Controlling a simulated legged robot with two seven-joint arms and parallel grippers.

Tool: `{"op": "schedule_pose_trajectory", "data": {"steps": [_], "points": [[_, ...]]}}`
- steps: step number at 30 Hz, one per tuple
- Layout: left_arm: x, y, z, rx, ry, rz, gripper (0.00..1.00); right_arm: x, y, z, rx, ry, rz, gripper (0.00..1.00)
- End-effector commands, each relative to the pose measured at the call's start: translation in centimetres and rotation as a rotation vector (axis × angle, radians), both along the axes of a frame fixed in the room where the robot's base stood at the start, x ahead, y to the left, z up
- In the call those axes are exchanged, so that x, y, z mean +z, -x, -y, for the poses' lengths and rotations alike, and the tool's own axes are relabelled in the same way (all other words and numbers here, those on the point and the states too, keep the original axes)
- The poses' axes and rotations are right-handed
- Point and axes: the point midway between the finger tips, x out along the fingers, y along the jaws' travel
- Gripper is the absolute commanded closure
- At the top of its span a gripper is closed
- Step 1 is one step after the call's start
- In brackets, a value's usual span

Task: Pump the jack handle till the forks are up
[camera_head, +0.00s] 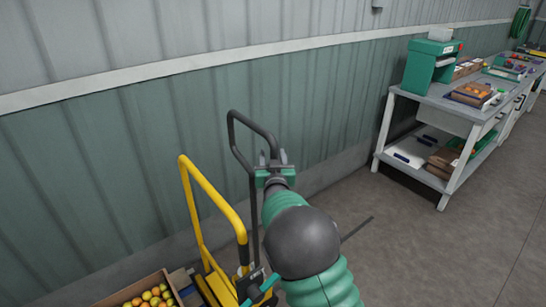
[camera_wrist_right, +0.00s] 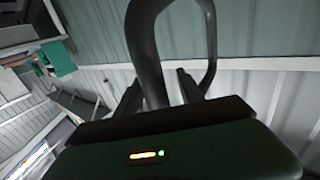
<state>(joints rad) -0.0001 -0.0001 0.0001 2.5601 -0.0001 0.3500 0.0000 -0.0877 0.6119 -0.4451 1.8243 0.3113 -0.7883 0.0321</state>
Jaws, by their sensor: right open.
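My right arm hides the lower handle and part of the jack. The forks are not clearly visible. My left gripper is not seen.
A grey workbench (camera_head: 455,115) with a teal machine (camera_head: 432,66) and boxes stands at the right. The corrugated wall (camera_head: 110,165) runs close behind the jack.

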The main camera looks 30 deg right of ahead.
Motion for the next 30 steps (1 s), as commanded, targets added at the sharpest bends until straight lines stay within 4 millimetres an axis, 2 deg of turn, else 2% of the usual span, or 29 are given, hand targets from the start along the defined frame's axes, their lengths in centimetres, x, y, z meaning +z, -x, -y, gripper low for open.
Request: {"op": "schedule_pose_trajectory", "data": {"steps": [4, 14, 30], "points": [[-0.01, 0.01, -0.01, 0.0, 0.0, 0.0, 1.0, -0.08, 0.06, 0.19, -0.001, -0.002, 0.0, 0.56], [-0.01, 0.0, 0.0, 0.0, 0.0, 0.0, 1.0, -0.14, 0.05, 0.18, -0.001, -0.002, -0.001, 0.99], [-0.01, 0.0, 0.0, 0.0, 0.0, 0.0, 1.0, -0.24, 0.04, 0.11, 0.0, -0.002, -0.003, 1.0]]}}
